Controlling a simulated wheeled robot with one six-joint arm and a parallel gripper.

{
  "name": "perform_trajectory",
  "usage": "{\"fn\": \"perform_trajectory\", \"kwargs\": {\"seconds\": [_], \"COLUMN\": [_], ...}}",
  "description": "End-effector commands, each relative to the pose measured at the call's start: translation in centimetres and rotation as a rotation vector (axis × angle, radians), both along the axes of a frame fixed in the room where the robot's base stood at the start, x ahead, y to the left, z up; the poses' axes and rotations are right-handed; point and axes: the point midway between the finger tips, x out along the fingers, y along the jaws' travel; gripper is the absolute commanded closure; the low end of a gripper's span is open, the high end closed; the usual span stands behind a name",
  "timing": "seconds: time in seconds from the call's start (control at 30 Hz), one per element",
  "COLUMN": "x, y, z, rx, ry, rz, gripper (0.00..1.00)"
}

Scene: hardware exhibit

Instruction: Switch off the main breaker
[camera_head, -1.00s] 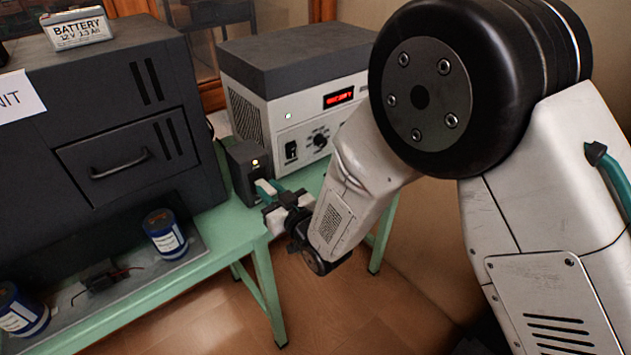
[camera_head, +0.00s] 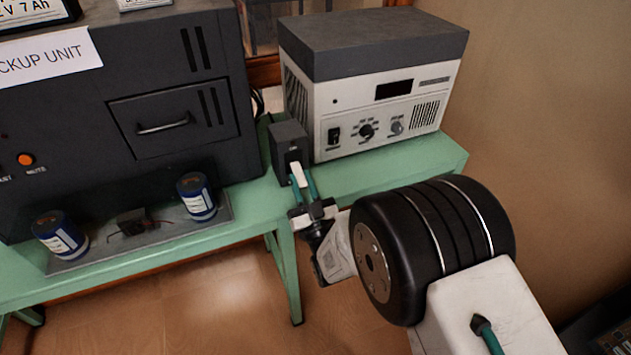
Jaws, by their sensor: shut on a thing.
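The main breaker looks to be the small dark box (camera_head: 287,137) on the green table, beside the white and grey power unit (camera_head: 372,100).
A large dark backup unit (camera_head: 120,100) fills the left of the table. Two blue cylinders (camera_head: 197,197) and a small wired part (camera_head: 132,221) stand on a grey plate before it. The green table's (camera_head: 420,163) right end is clear.

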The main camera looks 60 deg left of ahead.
Motion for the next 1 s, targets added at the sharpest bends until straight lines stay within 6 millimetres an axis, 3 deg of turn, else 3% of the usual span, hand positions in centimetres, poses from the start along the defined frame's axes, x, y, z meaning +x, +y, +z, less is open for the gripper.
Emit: {"fn": "perform_trajectory", "kwargs": {"seconds": [0.3,0.33,0.4,0.77,1.0], "x": [-0.1,-0.1,0.0,0.1,-0.3], "y": [0.1,0.1,0.1,-0.4,-3.7], "z": [0.2,0.2,0.2,-0.2,-2.2], "rx": [0.003,0.003,0.003,0.000,-0.002], "ry": [-0.001,-0.001,0.000,0.001,0.000], "rz": [0.002,0.002,0.001,-0.001,-0.001], "gripper": [1.00,0.75,0.56,0.56,0.56]}}
